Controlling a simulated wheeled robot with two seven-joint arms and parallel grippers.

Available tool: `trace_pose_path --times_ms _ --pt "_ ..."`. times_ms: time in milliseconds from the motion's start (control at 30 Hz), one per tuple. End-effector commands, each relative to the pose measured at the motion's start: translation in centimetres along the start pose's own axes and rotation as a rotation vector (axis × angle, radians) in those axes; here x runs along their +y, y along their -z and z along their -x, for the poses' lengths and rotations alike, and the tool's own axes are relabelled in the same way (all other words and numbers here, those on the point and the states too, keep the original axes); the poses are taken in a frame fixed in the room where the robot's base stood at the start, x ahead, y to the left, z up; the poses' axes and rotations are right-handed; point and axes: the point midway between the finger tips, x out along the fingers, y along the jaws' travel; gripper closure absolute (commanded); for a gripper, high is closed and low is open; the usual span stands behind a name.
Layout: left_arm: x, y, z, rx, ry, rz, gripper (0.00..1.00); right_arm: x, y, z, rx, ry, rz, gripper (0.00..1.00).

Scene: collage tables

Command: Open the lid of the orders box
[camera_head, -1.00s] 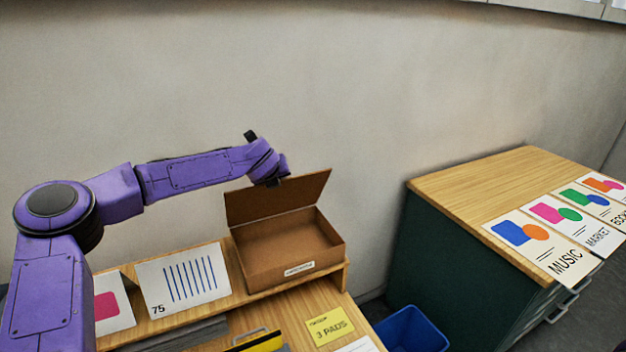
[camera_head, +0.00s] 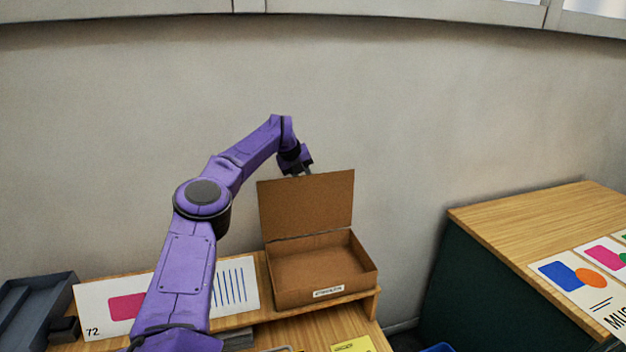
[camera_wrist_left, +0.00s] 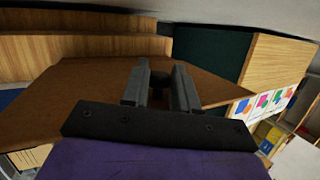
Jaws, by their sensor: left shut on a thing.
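The orders box (camera_head: 322,292) is a brown cardboard box with a small white label on its front. It stands on the wooden shelf, and its inside looks empty. Its lid (camera_head: 308,208) stands up, roughly upright, along the back edge. My left gripper (camera_head: 298,172) is at the top edge of the lid, toward its left end, and is shut on it. In the left wrist view the fingers (camera_wrist_left: 160,88) reach over the brown lid panel (camera_wrist_left: 70,90). The fingertips' contact is partly hidden in the head view. My right gripper is in neither view.
A grey tray (camera_head: 25,310) is at the far left. A dark green cabinet (camera_head: 475,285) with a wooden top stands at the right. The wall is close behind.

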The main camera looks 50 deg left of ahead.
Motion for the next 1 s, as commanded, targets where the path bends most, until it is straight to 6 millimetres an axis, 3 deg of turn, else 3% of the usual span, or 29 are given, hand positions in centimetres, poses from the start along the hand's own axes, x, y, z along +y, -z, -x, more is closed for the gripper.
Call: trace_pose_path --times_ms 567,600,667,1000 --pt "0.76 -0.43 -0.24 0.012 -0.010 0.011 1.00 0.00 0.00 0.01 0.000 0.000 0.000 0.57" --pt "0.75 -0.43 -0.25 0.013 -0.010 0.011 0.65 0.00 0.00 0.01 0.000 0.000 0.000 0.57" --pt "0.69 -0.42 -0.24 0.013 -0.009 0.010 0.49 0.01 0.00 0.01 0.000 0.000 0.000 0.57" --pt "0.33 -0.34 0.20 0.013 -0.002 0.007 0.49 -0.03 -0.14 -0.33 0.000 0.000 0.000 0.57"
